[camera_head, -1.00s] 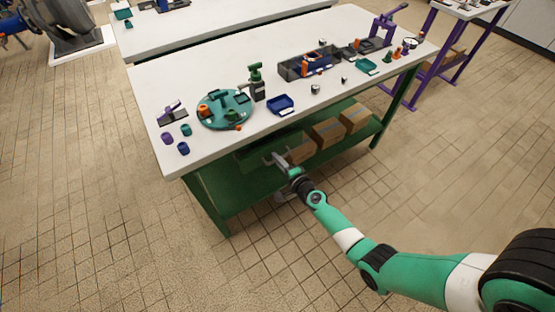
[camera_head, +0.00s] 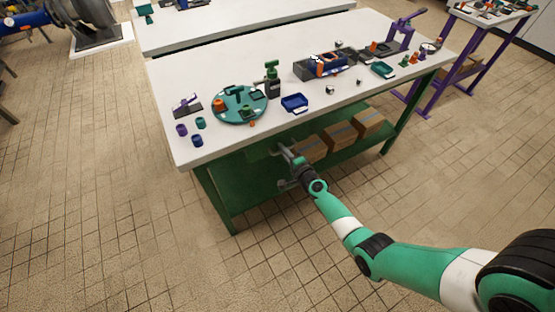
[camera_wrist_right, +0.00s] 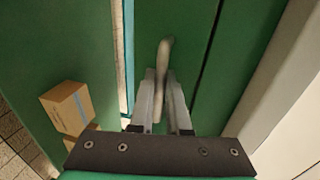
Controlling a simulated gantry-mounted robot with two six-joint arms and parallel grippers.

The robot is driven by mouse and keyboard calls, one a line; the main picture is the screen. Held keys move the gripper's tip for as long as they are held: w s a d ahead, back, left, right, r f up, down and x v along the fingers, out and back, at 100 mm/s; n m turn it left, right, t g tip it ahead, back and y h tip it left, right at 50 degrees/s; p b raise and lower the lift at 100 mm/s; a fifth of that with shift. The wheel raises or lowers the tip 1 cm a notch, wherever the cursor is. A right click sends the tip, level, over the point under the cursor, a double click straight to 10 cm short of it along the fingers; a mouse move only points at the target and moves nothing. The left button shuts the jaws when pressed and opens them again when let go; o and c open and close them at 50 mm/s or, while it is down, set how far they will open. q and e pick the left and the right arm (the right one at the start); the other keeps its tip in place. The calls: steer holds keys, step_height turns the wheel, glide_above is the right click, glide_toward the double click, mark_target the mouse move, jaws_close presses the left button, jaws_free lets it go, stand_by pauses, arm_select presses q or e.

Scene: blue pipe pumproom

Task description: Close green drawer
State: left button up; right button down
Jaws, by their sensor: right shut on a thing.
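The green drawer (camera_head: 258,152) is under the white tabletop of the green-legged workbench, at its front side. In the right wrist view its green face (camera_wrist_right: 178,22) fills the middle, with a narrow dark gap along its right side. A pale bar handle (camera_wrist_right: 165,60) stands out from that face. My right gripper (camera_head: 284,151) is at the drawer front. In the right wrist view its two fingers (camera_wrist_right: 161,92) are closed on the handle, one on each side. How far the drawer stands out is hard to tell. My left gripper is not in view.
The workbench top (camera_head: 340,105) is above my right gripper and carries a teal round tray (camera_head: 240,104), a blue tray (camera_head: 294,103) and several small parts. Cardboard boxes (camera_head: 341,135) stand on the lower shelf, right of my gripper. The tiled floor in front is clear.

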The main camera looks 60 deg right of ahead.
steer(key=c, duration=1.2)
jaws_free()
steer(key=shift+o, duration=0.2)
steer(key=shift+r, duration=0.1)
steer(key=p+v, duration=0.4)
steer(key=v, duration=0.7)
steer(key=shift+s+a, duration=0.2)
steer(key=shift+s, duration=0.05)
steer(key=shift+w, duration=0.1)
